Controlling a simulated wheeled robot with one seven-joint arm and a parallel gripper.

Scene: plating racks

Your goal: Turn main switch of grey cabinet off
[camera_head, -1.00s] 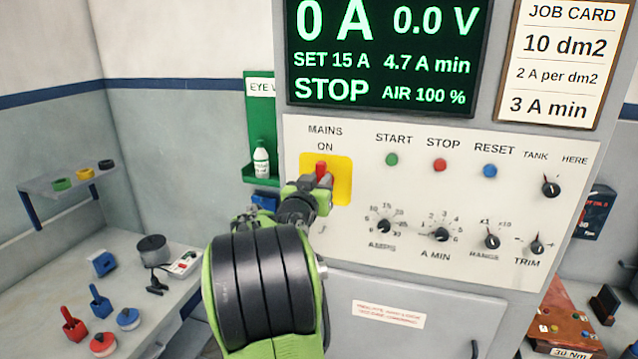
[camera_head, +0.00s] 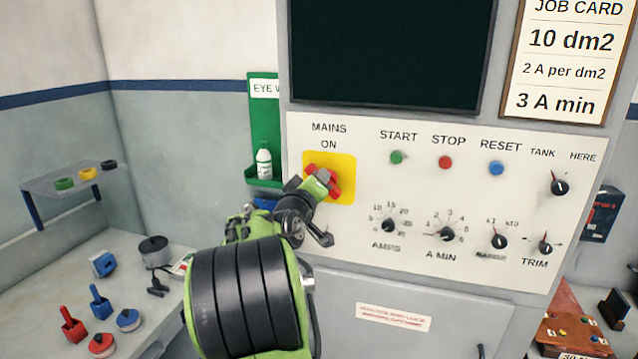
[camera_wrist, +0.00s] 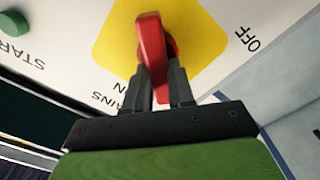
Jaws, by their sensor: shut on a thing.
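The grey cabinet (camera_head: 400,290) stands in front of me with a white control panel. Its main switch is a red handle (camera_head: 334,186) on a yellow plate (camera_head: 345,162) under the words MAINS ON. In the head view the handle is tilted and partly hidden by my gripper (camera_head: 322,184). In the wrist view my gripper (camera_wrist: 165,80) is shut on the red handle (camera_wrist: 151,42), one finger on each side. The word OFF shows beside the yellow plate (camera_wrist: 195,35) there. The cabinet's display (camera_head: 385,50) is dark.
START (camera_head: 397,157), STOP (camera_head: 445,162) and RESET (camera_head: 496,168) buttons sit right of the switch, with several black knobs below, such as the AMPS knob (camera_head: 389,225). A green eye-wash holder (camera_head: 264,130) is on the left. A bench (camera_head: 45,285) with tools stands at lower left.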

